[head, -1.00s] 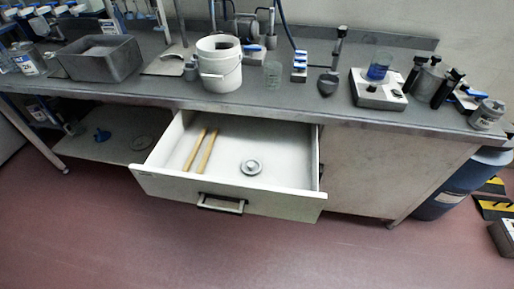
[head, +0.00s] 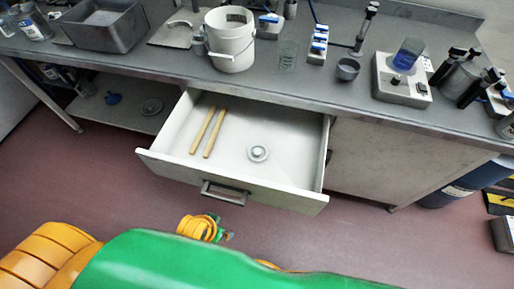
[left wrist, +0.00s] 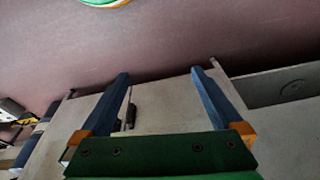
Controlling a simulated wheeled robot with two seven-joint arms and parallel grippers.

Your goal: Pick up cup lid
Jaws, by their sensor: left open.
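A small round grey lid with a raised centre (head: 257,153) lies flat in the open white drawer (head: 285,175), right of two wooden sticks. I take it to be the cup lid. My left gripper (left wrist: 160,74) is open and empty in the left wrist view, its two blue fingers wide apart. My left arm crosses the bottom of the head view, in front of the drawer and apart from the lid. The lid is not clearly visible in the left wrist view. My right gripper is not in view.
Two wooden sticks (head: 208,132) lie in the drawer's left part. The drawer front has a handle (head: 224,193). The worktop above holds a white bucket (head: 231,40), a grey bin (head: 104,26) and a beaker (head: 408,54). Another round disc (head: 152,107) lies on the lower shelf.

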